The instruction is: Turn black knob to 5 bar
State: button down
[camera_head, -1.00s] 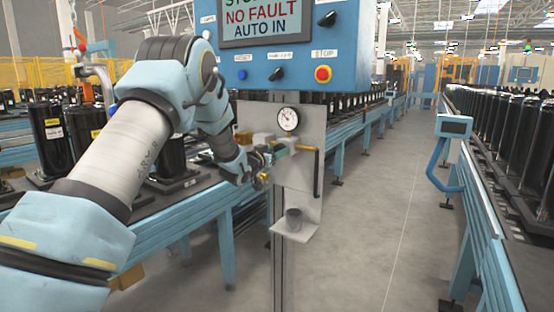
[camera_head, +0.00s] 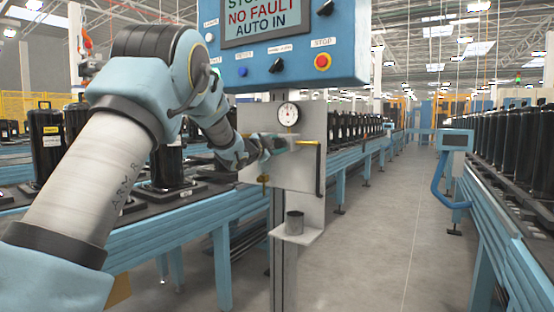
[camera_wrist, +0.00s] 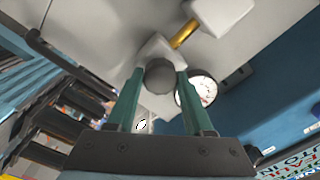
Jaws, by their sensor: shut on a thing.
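The black knob (camera_wrist: 160,75) shows end-on as a dark round cap in the wrist view, on a pale regulator body with a brass pipe. My gripper (camera_wrist: 160,82) has its two green fingers on either side of the knob, shut on it. In the head view my gripper (camera_head: 284,144) is at the grey panel (camera_head: 312,118), just below the gauge; the knob is hidden there by the hand. The round white pressure gauge (camera_head: 288,114) also shows in the wrist view (camera_wrist: 203,90); its reading is too small to tell.
A blue control box (camera_head: 345,50) with a screen, switches and a red stop button hangs above the panel. A small cup (camera_head: 294,222) stands on a shelf below. Conveyors with black compressors flank a clear aisle (camera_head: 375,250).

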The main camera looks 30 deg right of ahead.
jog(key=shift+f+m+b, duration=0.1)
jog(key=shift+m+b, duration=1.5)
jog(key=shift+c, duration=1.4)
grip_release()
jog(key=b+v, duration=0.2)
jog(key=v, duration=0.8)
jog(key=shift+s+a, duration=0.15)
jog(key=shift+a, duration=0.2)
jog(key=shift+a, duration=0.1)
